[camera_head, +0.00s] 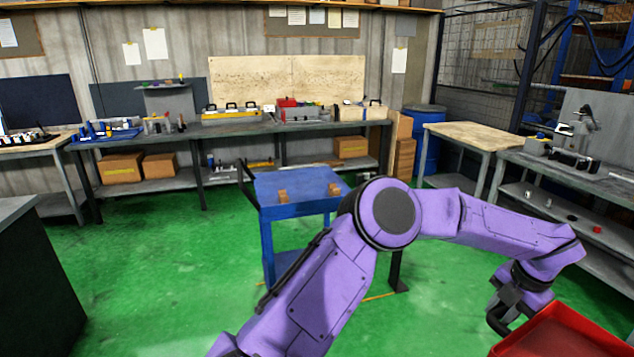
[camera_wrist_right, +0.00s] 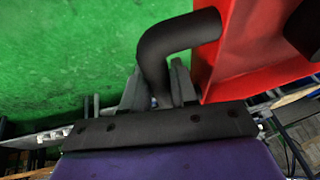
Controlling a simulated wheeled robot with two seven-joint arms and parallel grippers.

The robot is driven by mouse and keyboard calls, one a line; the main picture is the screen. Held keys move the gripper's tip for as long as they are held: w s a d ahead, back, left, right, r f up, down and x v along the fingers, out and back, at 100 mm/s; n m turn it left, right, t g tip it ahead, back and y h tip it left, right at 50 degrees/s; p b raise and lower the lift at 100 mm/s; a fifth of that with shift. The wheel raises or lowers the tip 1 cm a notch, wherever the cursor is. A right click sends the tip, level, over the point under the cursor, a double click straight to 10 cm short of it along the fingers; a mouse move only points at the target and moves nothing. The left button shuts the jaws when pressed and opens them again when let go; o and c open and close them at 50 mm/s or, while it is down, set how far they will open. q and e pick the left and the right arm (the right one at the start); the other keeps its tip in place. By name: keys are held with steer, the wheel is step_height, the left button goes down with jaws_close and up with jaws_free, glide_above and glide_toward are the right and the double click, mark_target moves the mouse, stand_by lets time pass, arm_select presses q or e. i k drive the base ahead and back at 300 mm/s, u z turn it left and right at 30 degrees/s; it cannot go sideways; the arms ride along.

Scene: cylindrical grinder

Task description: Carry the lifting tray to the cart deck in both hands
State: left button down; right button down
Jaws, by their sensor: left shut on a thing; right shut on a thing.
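The red lifting tray (camera_head: 565,335) is at the lower right of the head view, cut off by the frame. My left gripper (camera_head: 508,303) is shut on a black handle (camera_head: 494,322) at the tray's side. In the right wrist view, the red tray (camera_wrist_right: 262,50) fills the upper right. My right gripper (camera_wrist_right: 158,88) is shut on a black curved handle (camera_wrist_right: 172,40) joined to it. The blue cart (camera_head: 285,209) stands left of the tray, well apart from it. Its flat deck carries two small wooden blocks (camera_head: 283,196) (camera_head: 334,189). My left forearm hides part of the cart.
A long workbench (camera_head: 240,129) with several fixtures lines the back wall. A wooden-topped table (camera_head: 475,135) and a grey bench (camera_head: 570,172) stand at right. A dark cabinet (camera_head: 40,270) is at the left edge. Green floor (camera_head: 160,270) is clear left of the cart.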

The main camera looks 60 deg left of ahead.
mark_target(299, 181)
steer(key=u, duration=0.65)
steer(key=i, duration=0.6)
steer(key=u, duration=1)
steer(key=i, duration=1.15)
steer(key=u, duration=0.65)
steer(key=i, duration=1.85)
steer(key=u, duration=0.35)
